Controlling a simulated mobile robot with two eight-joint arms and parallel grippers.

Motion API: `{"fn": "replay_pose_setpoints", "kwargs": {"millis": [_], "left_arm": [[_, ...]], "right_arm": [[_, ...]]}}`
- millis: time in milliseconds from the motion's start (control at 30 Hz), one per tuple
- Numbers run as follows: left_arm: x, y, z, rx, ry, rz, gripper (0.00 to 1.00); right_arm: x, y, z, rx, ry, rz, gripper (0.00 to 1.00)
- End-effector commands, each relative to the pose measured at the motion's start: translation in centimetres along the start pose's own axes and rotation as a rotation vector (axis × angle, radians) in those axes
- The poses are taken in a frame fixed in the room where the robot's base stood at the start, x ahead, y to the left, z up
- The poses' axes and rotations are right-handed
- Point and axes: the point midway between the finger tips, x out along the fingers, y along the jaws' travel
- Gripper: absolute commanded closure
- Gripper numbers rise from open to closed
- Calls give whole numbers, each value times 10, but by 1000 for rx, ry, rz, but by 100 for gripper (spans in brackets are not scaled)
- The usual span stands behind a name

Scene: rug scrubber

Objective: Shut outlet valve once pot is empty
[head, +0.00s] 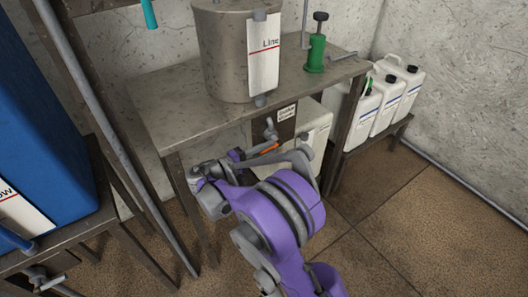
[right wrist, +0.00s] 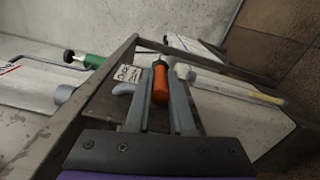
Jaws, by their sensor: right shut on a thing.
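A grey metal pot (head: 222,55) stands on a steel bench, with a white strip (head: 264,50) reading "Line" and a red mark on its front. The pot's inside is hidden, so I cannot tell its level. Below the bench edge, an orange handle (head: 265,149), seemingly the outlet valve's, sits by grey pipework. My right gripper (head: 268,151) reaches it from the front. In the right wrist view, the orange handle (right wrist: 160,84) lies between the two fingers of my right gripper (right wrist: 161,78), which is shut on it. My left gripper is out of view.
The bench top (head: 175,103) carries a green device (head: 315,54) at the right. White jugs (head: 388,99) stand on a low rack at right. A blue tank (head: 40,125) on a frame is at left. Floor at right is clear.

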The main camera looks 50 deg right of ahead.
Motion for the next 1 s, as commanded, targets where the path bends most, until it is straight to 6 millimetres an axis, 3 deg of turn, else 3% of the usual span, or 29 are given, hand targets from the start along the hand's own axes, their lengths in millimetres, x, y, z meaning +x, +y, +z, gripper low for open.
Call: {"fn": "replay_pose_setpoints", "kwargs": {"millis": [533,567,700,1000], "left_arm": [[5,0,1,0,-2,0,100],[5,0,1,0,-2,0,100],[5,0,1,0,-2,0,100],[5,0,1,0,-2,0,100]], "right_arm": [[0,-2,0,0,-6,25,100],[0,-2,0,0,-6,25,77],[0,-2,0,0,-6,25,51],[0,-1,0,0,-5,25,49]]}}
